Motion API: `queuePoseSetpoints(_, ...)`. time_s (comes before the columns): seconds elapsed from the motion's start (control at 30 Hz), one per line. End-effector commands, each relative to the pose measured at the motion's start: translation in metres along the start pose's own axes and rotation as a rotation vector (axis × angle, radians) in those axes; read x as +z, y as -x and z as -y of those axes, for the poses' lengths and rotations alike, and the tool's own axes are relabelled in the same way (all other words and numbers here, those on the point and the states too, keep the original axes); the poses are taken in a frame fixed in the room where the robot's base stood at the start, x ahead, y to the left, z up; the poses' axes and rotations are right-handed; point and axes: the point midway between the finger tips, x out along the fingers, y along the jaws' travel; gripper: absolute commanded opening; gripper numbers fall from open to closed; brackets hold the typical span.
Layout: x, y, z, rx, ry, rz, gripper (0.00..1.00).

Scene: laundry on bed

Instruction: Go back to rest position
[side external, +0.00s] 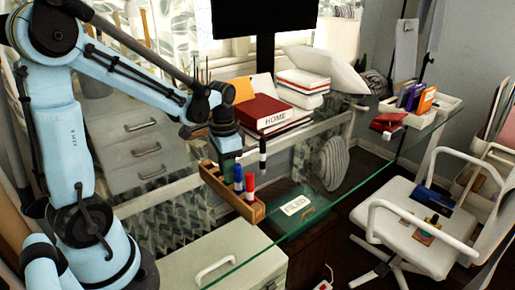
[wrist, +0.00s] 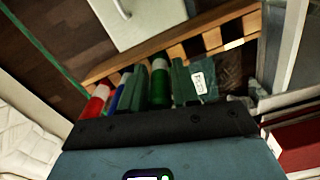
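In the side view my gripper (side external: 228,150) points down over the far end of a wooden organizer (side external: 212,178) on the glass desk. A blue marker (side external: 238,178) and a red marker (side external: 250,184) stand in the organizer beside it. In the wrist view the organizer (wrist: 238,13) runs across the top. The red marker (wrist: 97,98) and blue marker (wrist: 122,95) are at left. A green marker with a white band (wrist: 160,82) appears in front of my gripper, between dark green shapes. Whether the fingers touch it is unclear.
A red book (side external: 265,112) marked HOME lies on a stack behind my gripper. A green box (side external: 300,208) marked FILED sits lower right. A white cabinet (side external: 220,258) stands in front. A white chair (side external: 410,215) is at right. A dark monitor (side external: 262,18) rises behind.

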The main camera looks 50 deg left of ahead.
Motion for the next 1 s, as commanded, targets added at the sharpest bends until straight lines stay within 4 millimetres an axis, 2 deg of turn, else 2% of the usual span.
queuePoseSetpoints(0.3, 0.0, 0.002, 0.0, 0.0, 0.0, 0.0, 0.3)
queuePoseSetpoints(0.47, 0.0, 0.01, 0.0, 0.0, 0.0, 0.0, 0.3)
queuePoseSetpoints(1.0, 0.0, 0.077, 0.0, 0.0, 0.0, 0.0, 0.3)
